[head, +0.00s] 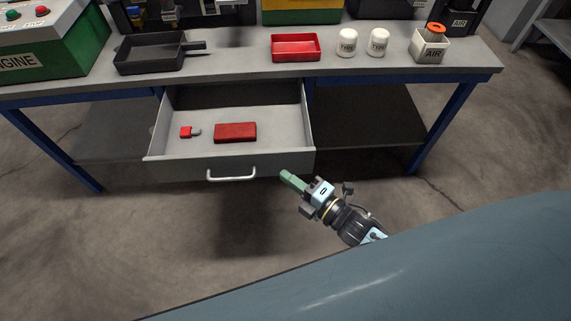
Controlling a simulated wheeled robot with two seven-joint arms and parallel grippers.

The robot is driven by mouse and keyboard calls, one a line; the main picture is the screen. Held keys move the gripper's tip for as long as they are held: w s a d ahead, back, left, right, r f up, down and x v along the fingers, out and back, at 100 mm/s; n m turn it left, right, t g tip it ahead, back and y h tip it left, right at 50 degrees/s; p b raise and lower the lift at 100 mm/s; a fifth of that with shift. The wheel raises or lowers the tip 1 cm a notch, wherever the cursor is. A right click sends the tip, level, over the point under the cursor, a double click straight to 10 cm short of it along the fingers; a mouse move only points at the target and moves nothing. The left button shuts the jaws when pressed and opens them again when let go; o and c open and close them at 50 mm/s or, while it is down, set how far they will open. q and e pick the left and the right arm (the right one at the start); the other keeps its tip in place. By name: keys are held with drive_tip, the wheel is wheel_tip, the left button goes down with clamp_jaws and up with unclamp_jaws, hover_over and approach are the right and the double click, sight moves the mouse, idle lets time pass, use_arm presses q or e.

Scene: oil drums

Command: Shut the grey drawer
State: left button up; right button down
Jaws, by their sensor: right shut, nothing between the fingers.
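The grey drawer (190,170) is pulled out from under the workbench, with a white bar handle (231,174) on its front. Inside it lie a red block (235,132) and a small red and grey item (190,132). My right gripper (287,176) is shut, with its greenish fingertips close to the right end of the drawer front, right of the handle. I cannot tell whether the fingertips touch the drawer front. My left gripper is not in view.
A green machine (55,45) stands at the left. Blue legs (440,127) flank a lower shelf. Floor in front is clear.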

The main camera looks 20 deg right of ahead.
sight(274, 154)
drive_tip(key=w, duration=0.4)
drive_tip(key=shift+d+b, duration=0.15)
drive_tip(key=shift+b, duration=0.25)
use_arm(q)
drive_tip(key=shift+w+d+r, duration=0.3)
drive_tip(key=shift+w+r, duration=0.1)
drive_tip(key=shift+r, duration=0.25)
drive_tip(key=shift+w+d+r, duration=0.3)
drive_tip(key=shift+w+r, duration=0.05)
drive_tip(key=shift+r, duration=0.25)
use_arm(e)
drive_tip(key=shift+w+d, duration=0.1)
drive_tip(key=shift+w, duration=0.3)
